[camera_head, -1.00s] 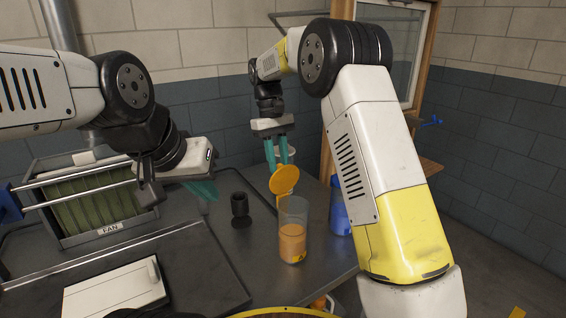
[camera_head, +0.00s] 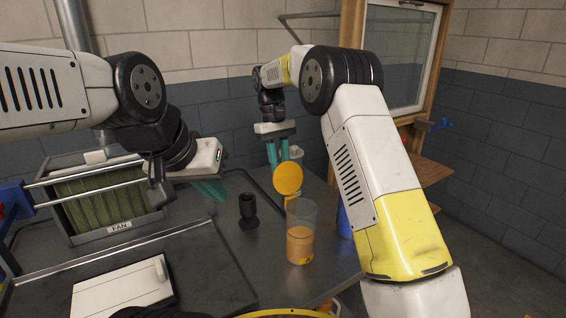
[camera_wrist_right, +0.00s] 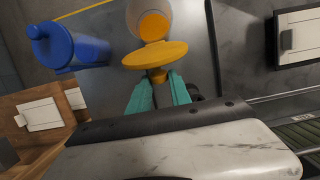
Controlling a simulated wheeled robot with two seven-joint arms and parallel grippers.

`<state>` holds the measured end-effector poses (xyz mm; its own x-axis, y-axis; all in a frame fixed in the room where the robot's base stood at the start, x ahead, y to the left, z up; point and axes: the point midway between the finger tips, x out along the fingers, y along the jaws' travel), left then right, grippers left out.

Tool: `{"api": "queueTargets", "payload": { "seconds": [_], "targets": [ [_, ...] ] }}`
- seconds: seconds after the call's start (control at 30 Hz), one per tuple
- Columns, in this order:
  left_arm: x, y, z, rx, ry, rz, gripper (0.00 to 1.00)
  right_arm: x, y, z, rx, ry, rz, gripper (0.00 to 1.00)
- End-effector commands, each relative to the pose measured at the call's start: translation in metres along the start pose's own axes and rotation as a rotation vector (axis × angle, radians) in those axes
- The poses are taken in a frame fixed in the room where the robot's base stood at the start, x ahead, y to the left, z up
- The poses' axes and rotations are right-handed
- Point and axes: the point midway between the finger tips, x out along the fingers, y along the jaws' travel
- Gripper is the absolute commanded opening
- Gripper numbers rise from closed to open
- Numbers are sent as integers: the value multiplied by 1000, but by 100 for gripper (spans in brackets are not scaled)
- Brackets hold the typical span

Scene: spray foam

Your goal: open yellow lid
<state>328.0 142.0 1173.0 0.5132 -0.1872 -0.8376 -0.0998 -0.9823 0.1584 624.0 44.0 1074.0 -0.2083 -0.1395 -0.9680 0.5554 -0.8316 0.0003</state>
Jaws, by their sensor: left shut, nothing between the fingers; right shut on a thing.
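The round yellow lid (camera_head: 288,178) stands tilted up at the back rim of the clear container (camera_head: 301,220), which holds orange contents. The container's mouth is uncovered. In the right wrist view the lid (camera_wrist_right: 152,54) shows nearly edge-on, with a knob below its disc and the orange contents (camera_wrist_right: 153,26) beyond. My right gripper (camera_head: 279,162) is behind the lid; its teal fingers (camera_wrist_right: 156,82) are shut on the lid's knob, though the contact is partly hidden. My left gripper (camera_head: 215,194) is shut and empty, above the table to the left of the container.
A black cup-like piece (camera_head: 248,210) stands left of the container. A blue lidded container (camera_wrist_right: 75,47) stands beside it, mostly behind my right arm in the head view. A box labelled FAN (camera_head: 118,226) and a white panel (camera_head: 120,290) are at the left. A wooden-framed window (camera_head: 408,58) is behind.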

Motion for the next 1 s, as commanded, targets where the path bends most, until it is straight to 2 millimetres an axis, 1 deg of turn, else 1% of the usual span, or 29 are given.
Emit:
{"api": "queueTargets", "payload": {
  "seconds": [0.2, 0.23, 0.3, 0.33, 0.67, 0.77, 1.0],
  "targets": [
    [0, 0, 0, 0, 0, 0, 0, 2, -1, -1, -1, 2, -1, 0],
    [0, 0, 0, 0, 0, 0, 0, 2, -1, -1, -1, 2, -1, 28],
    [0, 0, 0, 0, 0, 0, 0, 2, 0, -1, -1, 1, -1, 42],
    [0, 0, 0, 0, 0, 0, 0, 2, 0, -1, -1, 1, -1, 45],
    [0, 0, 0, 0, 0, 0, 0, -1, 0, 0, 0, 1, 0, 45],
    [0, 0, 0, 0, 0, 0, 0, -10, 0, -1, -1, 2, 0, 45],
    [0, 0, 0, 0, 0, 0, 0, -49, 0, -2, -1, 4, 0, 45]
  ]
}}
